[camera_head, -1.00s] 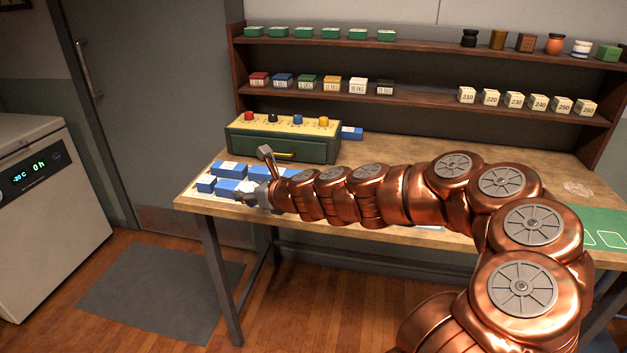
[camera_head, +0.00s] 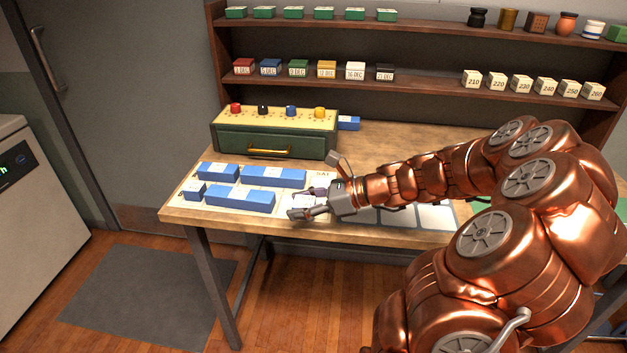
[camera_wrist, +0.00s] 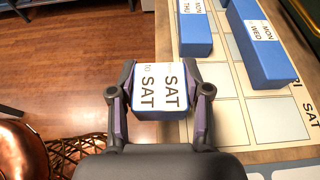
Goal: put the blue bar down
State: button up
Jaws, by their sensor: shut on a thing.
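My gripper (camera_head: 312,201) is shut on a short blue bar with a white top label; the label reads "SAT" in the wrist view, where the bar (camera_wrist: 160,88) sits between both fingers. In the head view only a pale bit of it shows between the fingers. It is close over the table's front part, right of the other bars; I cannot tell whether it touches the surface. A pale gridded sheet (camera_wrist: 279,119) lies beside and below it. Other blue bars lie on that sheet: two long ones (camera_head: 240,198) (camera_head: 273,177), another (camera_head: 218,172) and a short one (camera_head: 195,190).
A green cabinet (camera_head: 275,144) with coloured knobs stands behind the bars, with a blue block (camera_head: 348,123) at its right. Shelves (camera_head: 420,88) with small boxes rise at the back. The table's front edge (camera_head: 240,228) is close to my gripper. Sheet cells beside the held bar are empty.

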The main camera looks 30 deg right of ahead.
jog(key=shift+s+d+r, duration=0.1)
jog(key=shift+d+r, duration=0.15)
jog(key=shift+r, duration=0.05)
jog(key=shift+w+d, duration=0.2)
jog(key=shift+d, duration=0.05)
jog(key=p, duration=0.2)
send_over(305, 182)
jog(key=s+d, duration=0.2)
jog(key=d, duration=0.1)
jog(key=shift+s+a+f, duration=0.1)
jog(key=shift+a+f, duration=0.1)
jog(key=shift+f, duration=0.5)
jog(key=shift+d+f, duration=0.15)
jog(key=shift+f+p, duration=0.35)
jog(key=shift+f, duration=1.3)
jog(key=o, duration=1.1)
